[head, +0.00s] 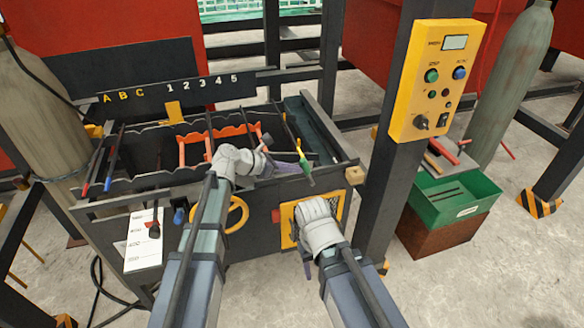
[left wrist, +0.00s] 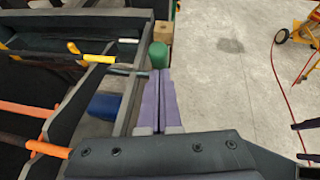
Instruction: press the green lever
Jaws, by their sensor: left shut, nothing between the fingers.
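The green lever (head: 303,162) stands at the right front of the dark machine frame, and its rounded green end (left wrist: 158,54) shows in the left wrist view. My left gripper (head: 305,172) points right over the frame's front edge. In the left wrist view its purple fingers (left wrist: 160,74) are shut with nothing between them. Their tips are right at the green end; I cannot tell whether they touch it. My right gripper (head: 306,268) hangs low before the yellow-framed panel on the machine's front, mostly hidden by its own arm, so its jaws cannot be judged.
A yellow control box (head: 432,80) is on the dark post to the right. A yellow handwheel (head: 236,214) is on the machine's front. Orange bars (head: 220,134) lie inside the frame.

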